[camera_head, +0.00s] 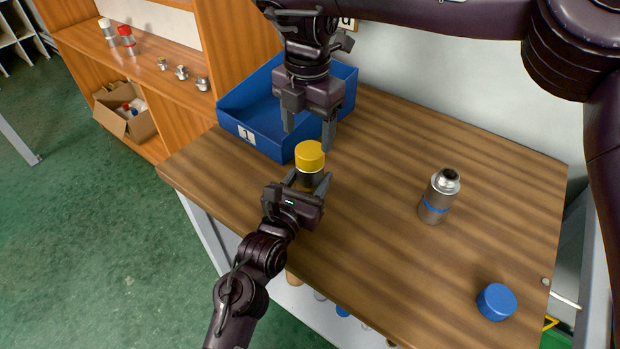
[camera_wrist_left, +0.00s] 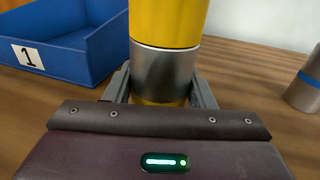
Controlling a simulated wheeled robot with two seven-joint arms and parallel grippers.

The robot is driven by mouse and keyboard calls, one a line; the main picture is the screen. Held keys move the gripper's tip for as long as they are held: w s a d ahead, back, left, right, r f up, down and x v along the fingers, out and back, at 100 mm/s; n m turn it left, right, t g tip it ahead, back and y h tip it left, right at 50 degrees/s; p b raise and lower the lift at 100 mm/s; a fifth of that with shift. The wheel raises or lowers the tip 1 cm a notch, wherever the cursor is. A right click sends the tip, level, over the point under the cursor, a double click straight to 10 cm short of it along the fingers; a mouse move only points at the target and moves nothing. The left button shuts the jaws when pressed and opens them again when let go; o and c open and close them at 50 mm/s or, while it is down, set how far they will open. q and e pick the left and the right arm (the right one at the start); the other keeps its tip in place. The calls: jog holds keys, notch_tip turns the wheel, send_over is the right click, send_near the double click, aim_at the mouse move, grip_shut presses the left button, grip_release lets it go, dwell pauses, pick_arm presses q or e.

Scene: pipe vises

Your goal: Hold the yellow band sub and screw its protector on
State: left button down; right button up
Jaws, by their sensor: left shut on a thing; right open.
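The yellow band sub (camera_head: 310,180) stands upright on the table near its front left edge. Its metal body shows in the left wrist view (camera_wrist_left: 165,74), with yellow below it between the fingers. The yellow protector (camera_head: 309,155) sits on top of the sub and also shows in the left wrist view (camera_wrist_left: 168,22). I cannot tell how tightly it is seated. My left gripper (camera_head: 308,184) is shut on the sub's body from the front. My right gripper (camera_head: 308,140) is open, pointing down just above and behind the protector, and holds nothing.
A blue tray (camera_head: 250,142) marked 1 stands just behind and left of the sub. A blue-banded metal sub (camera_head: 437,198) stands upright to the right, and a blue protector (camera_head: 496,302) lies near the front right corner. The table between is clear.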

aim_at(310, 149)
jog(key=n, duration=0.2)
jog(key=r+n, duration=0.1)
jog(key=n, duration=0.1)
jog(key=shift+r, duration=0.2)
jog(key=n, duration=0.2)
jog(key=r+n, duration=0.1)
jog(key=n, duration=0.2)
jog(key=shift+d+r, duration=0.15)
jog(key=shift+d, duration=0.05)
jog(key=shift+f, duration=4)
jog(key=c, duration=1)
jog(key=o, duration=1.2)
jog(key=shift+c, duration=0.2)
jog(key=shift+r, duration=0.15)
notch_tip(310, 149, up, 12)
